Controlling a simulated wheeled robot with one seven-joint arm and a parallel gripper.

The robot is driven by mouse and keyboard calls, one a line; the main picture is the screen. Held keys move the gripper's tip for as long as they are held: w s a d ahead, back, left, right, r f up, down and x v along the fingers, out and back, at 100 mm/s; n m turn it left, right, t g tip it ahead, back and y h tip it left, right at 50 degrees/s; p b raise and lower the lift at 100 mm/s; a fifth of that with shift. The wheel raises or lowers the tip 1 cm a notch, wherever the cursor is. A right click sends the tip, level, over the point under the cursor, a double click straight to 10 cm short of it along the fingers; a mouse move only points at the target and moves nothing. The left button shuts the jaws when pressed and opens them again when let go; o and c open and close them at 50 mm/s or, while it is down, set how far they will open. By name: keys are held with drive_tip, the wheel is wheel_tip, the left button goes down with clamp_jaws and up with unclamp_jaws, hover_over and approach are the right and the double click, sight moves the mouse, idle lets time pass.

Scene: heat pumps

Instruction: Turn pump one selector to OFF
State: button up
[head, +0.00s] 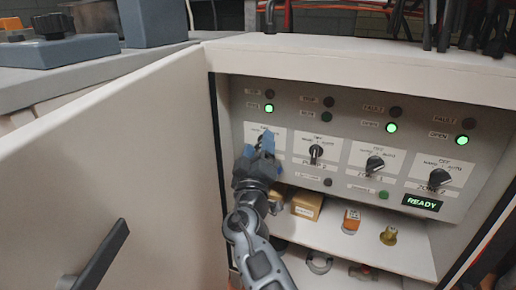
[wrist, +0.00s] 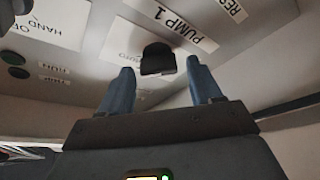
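The pump one selector is a black knob (wrist: 157,58) on the grey panel, beside the "PUMP 1" label (wrist: 181,28) in the wrist view, which shows the panel turned over. In the head view my gripper mostly hides this leftmost selector, so its pointing direction is unclear. My gripper (head: 259,146) has two blue fingers and is at the selector's plate. In the wrist view the gripper (wrist: 160,66) is open, one finger on each side of the knob, with a gap on both sides. I cannot tell how far the fingertips reach along the knob.
Other selectors sit to the right: pump two (head: 316,153), a third (head: 375,164) and a fourth (head: 440,179). A green READY display (head: 422,203) is below. The open cabinet door (head: 110,160) stands left. A shelf (head: 335,232) below holds a box (head: 307,205) and small parts.

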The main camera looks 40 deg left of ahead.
drive_tip(key=c, duration=0.9)
drive_tip(key=shift+n+p, duration=0.3)
drive_tip(key=shift+n, duration=0.1)
drive_tip(key=n+p, duration=0.1)
drive_tip(key=n+g+p, duration=0.1)
drive_tip(key=n+p, duration=0.1)
drive_tip(key=n+g+p, duration=0.1)
drive_tip(key=shift+r+n+y+p, duration=0.3)
drive_tip(key=shift+n+p, duration=0.05)
drive_tip(key=shift+n, duration=0.05)
drive_tip(key=n+g+p, duration=0.1)
drive_tip(key=n+p, duration=0.2)
drive_tip(key=p, duration=0.1)
drive_tip(key=shift+f+g, duration=0.1)
drive_tip(key=shift+g, duration=0.2)
drive_tip(key=shift+f+n+p, duration=0.1)
drive_tip(key=shift+n+p, duration=0.3)
drive_tip(key=shift+p, duration=0.15)
drive_tip(key=shift+f, duration=0.15)
drive_tip(key=o, duration=1)
